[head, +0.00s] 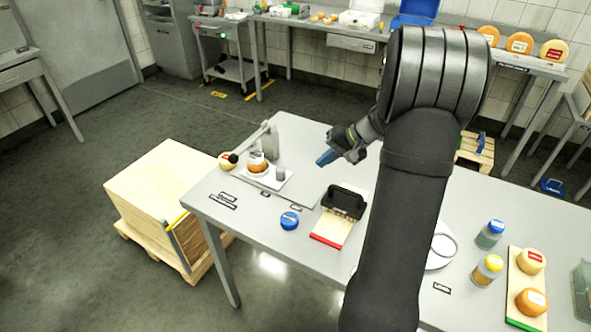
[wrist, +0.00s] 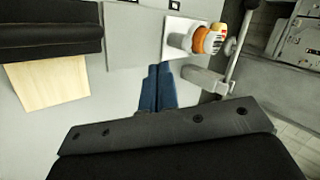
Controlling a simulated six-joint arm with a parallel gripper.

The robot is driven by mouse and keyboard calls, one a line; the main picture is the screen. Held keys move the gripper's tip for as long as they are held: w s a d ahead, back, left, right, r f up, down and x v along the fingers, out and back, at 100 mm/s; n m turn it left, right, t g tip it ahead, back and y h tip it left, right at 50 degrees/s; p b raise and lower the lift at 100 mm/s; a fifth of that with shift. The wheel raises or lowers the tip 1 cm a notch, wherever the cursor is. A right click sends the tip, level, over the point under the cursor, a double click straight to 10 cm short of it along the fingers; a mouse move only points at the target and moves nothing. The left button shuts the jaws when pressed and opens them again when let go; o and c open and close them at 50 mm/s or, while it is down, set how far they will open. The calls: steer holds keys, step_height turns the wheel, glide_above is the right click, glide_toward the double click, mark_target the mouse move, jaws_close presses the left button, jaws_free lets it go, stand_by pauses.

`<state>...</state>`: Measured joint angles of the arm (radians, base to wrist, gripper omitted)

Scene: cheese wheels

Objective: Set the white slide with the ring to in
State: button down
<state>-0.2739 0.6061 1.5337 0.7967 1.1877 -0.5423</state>
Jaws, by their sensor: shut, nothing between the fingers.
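The white slide (head: 284,184) is a flat white plate on a grey base plate (head: 306,193) at the left end of the table. An orange cheese wheel (head: 257,162) sits on it. The slide also shows at the top of the wrist view (wrist: 172,51), with a pale round part, perhaps the ring, beside the cheese. I cannot make out the ring clearly. A short grey post (head: 280,173) stands beside the cheese. My gripper (head: 322,159) is shut and empty, to the right of the slide and apart from it. Its blue fingertips (wrist: 157,80) are together.
A lever with a black knob (head: 233,158) and an upright grey block (head: 269,140) stand by the slide. Jars and cheeses stand at right.

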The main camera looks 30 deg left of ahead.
steer(key=d+m+y, duration=0.1)
steer(key=d+m, duration=0.1)
steer(key=m, duration=0.1)
glide_toward(285, 177)
steer(key=f, duration=0.3)
steer(key=shift+s+f+t, duration=0.15)
steer(key=shift+s+t, duration=0.15)
steer(key=shift+t, duration=0.1)
steer(key=a, duration=0.3)
steer(key=shift+s+a+f, duration=0.1)
steer(key=shift+s+a, duration=0.05)
steer(key=shift+s, duration=0.15)
steer(key=shift+s+a, duration=0.1)
steer(key=shift+a, duration=0.3)
